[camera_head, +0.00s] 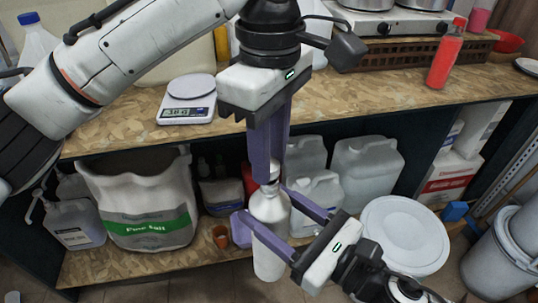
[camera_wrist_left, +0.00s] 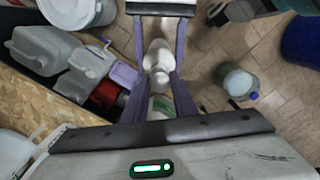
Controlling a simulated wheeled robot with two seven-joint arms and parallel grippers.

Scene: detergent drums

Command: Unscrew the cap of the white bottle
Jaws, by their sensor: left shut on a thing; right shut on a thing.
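The white bottle (camera_head: 269,207) is upright in the middle of the head view, with its lower part (camera_head: 268,262) showing below a purple finger. My right gripper (camera_head: 262,202) comes from the lower right and is shut on the bottle's body, one finger on each side. My left gripper (camera_head: 268,178) points down from above and is shut on the cap at the bottle's top. Its fingers hide most of the cap. In the left wrist view the bottle (camera_wrist_left: 158,55) shows between the purple fingers; whether the cap has turned cannot be told.
A scale (camera_head: 188,100) and a red bottle (camera_head: 446,55) stand on the upper counter. A white lidded drum (camera_head: 404,235) stands at the right.

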